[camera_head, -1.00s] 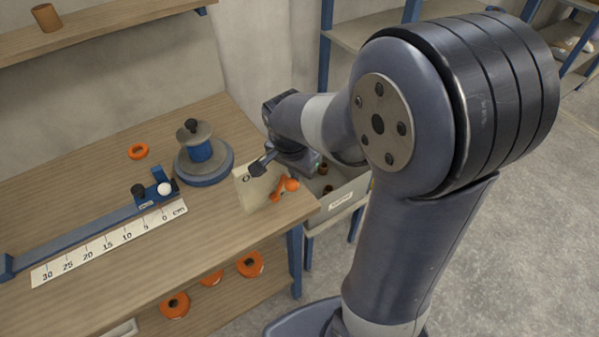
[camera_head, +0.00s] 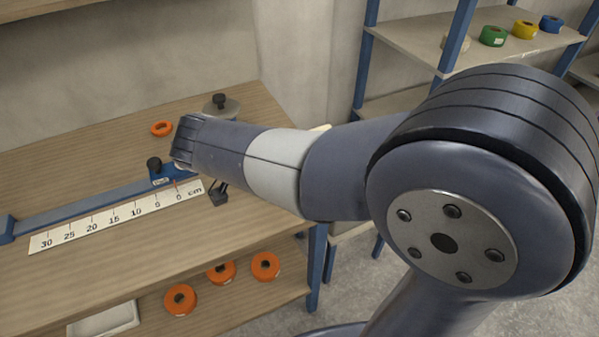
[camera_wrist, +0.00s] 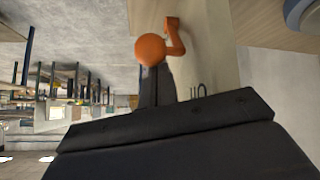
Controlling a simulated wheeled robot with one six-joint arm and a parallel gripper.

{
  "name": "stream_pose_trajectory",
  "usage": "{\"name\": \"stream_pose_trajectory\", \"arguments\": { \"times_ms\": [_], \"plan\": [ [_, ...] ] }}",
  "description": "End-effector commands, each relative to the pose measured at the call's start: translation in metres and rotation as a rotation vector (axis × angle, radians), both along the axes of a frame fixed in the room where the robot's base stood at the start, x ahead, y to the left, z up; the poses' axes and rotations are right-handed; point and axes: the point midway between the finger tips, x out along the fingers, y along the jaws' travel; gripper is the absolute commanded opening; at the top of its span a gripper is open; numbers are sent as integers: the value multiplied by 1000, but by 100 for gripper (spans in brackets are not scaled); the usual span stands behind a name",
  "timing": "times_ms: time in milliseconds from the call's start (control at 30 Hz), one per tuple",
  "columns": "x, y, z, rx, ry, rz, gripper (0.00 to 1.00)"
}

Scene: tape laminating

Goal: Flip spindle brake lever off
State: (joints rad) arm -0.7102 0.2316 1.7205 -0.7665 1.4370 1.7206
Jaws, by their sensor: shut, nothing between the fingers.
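The brake lever (camera_wrist: 151,49) is orange with a round knob. In the wrist view it stands out from a cream panel (camera_wrist: 212,35) that carries dark marks. In the head view my arm hides the lever and the panel. My gripper (camera_head: 219,196) is shut and empty, pointing down near the zero end of the ruler. In the wrist view its dark fingers (camera_wrist: 156,88) reach up to just below the orange knob, and I cannot tell whether they touch it. The spindle's black top knob (camera_head: 220,101) shows behind my arm; the rest of the spindle is mostly hidden.
A blue rail with a slider (camera_head: 160,174) and a ruler (camera_head: 110,218) lie on the wooden bench. An orange ring (camera_head: 161,128) lies behind them. Orange rolls (camera_head: 221,272) sit on the lower shelf. Coloured tape rolls (camera_head: 525,29) stand on the rack at the back right.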

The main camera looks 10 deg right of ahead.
Motion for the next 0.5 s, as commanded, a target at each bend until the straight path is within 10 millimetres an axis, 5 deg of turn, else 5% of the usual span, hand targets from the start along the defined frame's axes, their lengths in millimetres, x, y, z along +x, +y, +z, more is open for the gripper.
{"name": "stream_pose_trajectory", "arguments": {
  "times_ms": [500],
  "plan": [
    [-4,12,-7,9,6,2,0]
  ]
}}
